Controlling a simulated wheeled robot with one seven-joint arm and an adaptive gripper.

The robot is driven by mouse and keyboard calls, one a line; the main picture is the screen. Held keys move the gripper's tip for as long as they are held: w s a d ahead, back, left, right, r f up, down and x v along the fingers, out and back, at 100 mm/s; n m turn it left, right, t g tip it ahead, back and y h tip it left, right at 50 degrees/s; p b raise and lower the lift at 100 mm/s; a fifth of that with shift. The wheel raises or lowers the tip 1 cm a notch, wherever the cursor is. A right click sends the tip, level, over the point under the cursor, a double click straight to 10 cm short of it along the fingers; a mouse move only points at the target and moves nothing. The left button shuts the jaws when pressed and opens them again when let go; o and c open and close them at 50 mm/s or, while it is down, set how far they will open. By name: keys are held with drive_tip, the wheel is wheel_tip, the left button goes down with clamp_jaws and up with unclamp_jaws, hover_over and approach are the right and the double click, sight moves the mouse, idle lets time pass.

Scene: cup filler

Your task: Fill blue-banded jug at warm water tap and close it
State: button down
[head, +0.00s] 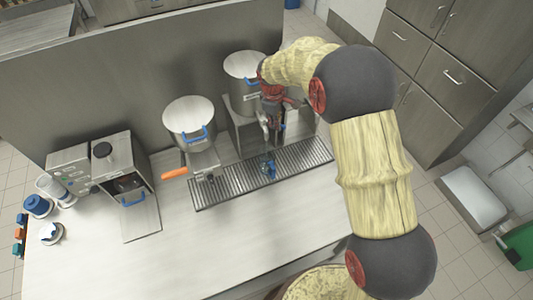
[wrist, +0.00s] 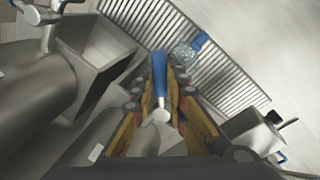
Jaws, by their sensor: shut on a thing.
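The jug (head: 268,168), small and clear with a blue part, stands on the drip tray (head: 225,184) below my gripper. In the wrist view the jug (wrist: 184,54) stands on the grate just beyond my fingertips, with its blue part at the upper right. I cannot tell its water level. My gripper (head: 272,118) is at the front of the right-hand urn (head: 244,69). In the wrist view my gripper (wrist: 160,88) is shut on a blue tap lever (wrist: 160,72) with a pale round end. The spout and any water stream are hidden.
A left-hand urn (head: 189,122) has a tap with an orange lever (head: 175,173). A steel machine (head: 103,165) with an open front stands at the left. Blue and white vessels (head: 38,206) stand beside it. The counter front (head: 215,240) is clear.

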drive_tip(key=shift+w+r, duration=0.1)
drive_tip(key=shift+w, duration=0.05)
drive_tip(key=n, duration=0.1)
drive_tip(key=w+n+p, duration=0.1)
drive_tip(key=n, duration=0.1)
drive_tip(key=shift+w+d+y, duration=0.25)
drive_tip(key=shift+d+y, duration=0.05)
drive_tip(key=shift+n, duration=0.3)
